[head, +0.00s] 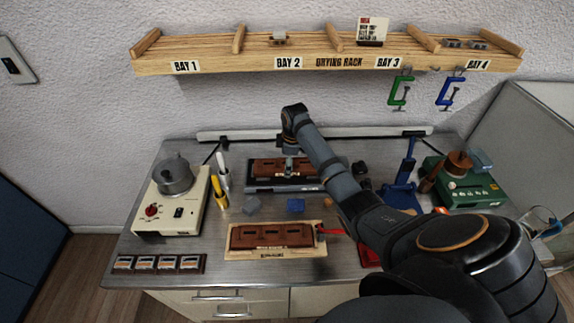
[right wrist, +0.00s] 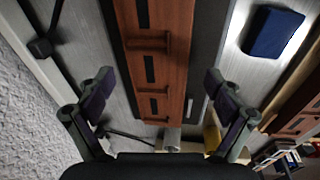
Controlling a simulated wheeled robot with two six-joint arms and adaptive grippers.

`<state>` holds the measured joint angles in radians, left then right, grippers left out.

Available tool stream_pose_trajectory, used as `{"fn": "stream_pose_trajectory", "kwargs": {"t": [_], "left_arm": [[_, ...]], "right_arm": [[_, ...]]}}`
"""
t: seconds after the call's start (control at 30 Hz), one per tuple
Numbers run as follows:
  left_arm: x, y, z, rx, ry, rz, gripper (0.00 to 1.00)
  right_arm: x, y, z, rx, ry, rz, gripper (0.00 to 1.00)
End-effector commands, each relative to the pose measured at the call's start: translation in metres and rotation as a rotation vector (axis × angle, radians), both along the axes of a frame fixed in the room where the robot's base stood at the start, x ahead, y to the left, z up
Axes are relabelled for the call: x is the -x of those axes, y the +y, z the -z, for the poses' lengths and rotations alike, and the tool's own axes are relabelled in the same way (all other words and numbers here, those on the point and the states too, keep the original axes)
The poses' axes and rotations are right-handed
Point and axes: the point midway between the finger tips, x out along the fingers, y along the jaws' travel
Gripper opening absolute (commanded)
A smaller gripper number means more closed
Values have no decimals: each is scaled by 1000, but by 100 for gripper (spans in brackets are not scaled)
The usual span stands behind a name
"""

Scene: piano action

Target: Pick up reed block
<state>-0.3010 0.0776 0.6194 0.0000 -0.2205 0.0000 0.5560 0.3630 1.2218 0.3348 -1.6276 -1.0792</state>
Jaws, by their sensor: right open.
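A long reddish-brown wooden reed block (head: 262,170) with dark slots sits in a dark holder at the back middle of the bench. My right gripper (head: 289,170) is over it and hides part of its middle. In the right wrist view my right gripper (right wrist: 155,92) is open, with one finger on each side of the reed block (right wrist: 165,55) and visible gaps between. How far the fingertips are above the bench is unclear. A second similar brown block (head: 270,236) lies on a pale wooden board at the front middle. My left gripper is out of view.
A blue block (head: 295,206) and a grey piece (head: 252,205) lie between the two brown blocks. A hot-plate with a pot (head: 174,178) and a yellow holder (head: 219,192) stand left. A blue stand (head: 405,185) and green box (head: 466,190) are right. The drying rack (head: 330,50) is above.

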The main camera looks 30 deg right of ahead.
Motion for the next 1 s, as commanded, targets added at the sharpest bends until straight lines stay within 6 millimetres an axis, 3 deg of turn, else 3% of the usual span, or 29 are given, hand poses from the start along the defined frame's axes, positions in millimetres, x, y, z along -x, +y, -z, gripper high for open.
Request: {"fn": "stream_pose_trajectory", "kwargs": {"t": [0.1, 0.3, 0.8, 1.0], "left_arm": [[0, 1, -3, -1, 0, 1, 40], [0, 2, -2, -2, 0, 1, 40], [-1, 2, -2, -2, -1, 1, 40], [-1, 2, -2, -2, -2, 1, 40]], "right_arm": [[-1, 0, 10, 0, 0, 0, 92], [-1, 0, 12, 1, -1, 0, 92], [-1, 0, 12, 0, 1, 0, 25], [-1, 0, 11, 0, 0, 1, 22]]}}
